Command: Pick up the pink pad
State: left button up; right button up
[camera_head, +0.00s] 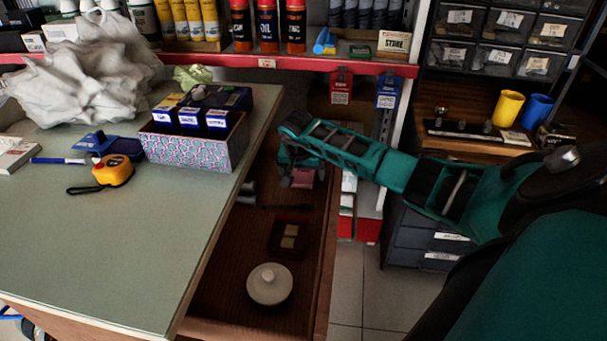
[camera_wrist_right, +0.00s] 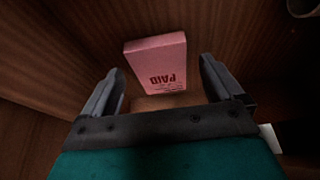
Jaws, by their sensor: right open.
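The pink pad (camera_wrist_right: 157,65), with "PAID" printed on it, lies in the open wooden drawer. In the right wrist view it sits just beyond and between the two fingers of my right gripper (camera_wrist_right: 160,80), which is open and holds nothing. In the head view the pad (camera_head: 303,179) shows only partly under my right gripper (camera_head: 302,172), which reaches down into the far part of the drawer. My left gripper is in neither view.
The drawer (camera_head: 222,290) also holds a white round lidded item (camera_head: 269,284) and a small dark tray (camera_head: 289,236). The counter (camera_head: 150,225) borders it on the left, with a patterned box (camera_head: 190,150) near its edge. Red-edged shelves stand behind.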

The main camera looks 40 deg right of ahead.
jog(key=shift+w+d+f, duration=0.15)
jog(key=shift+f, duration=0.2)
jog(key=shift+c, duration=0.2)
jog(key=c, duration=1.1)
jog(key=shift+r, duration=0.2)
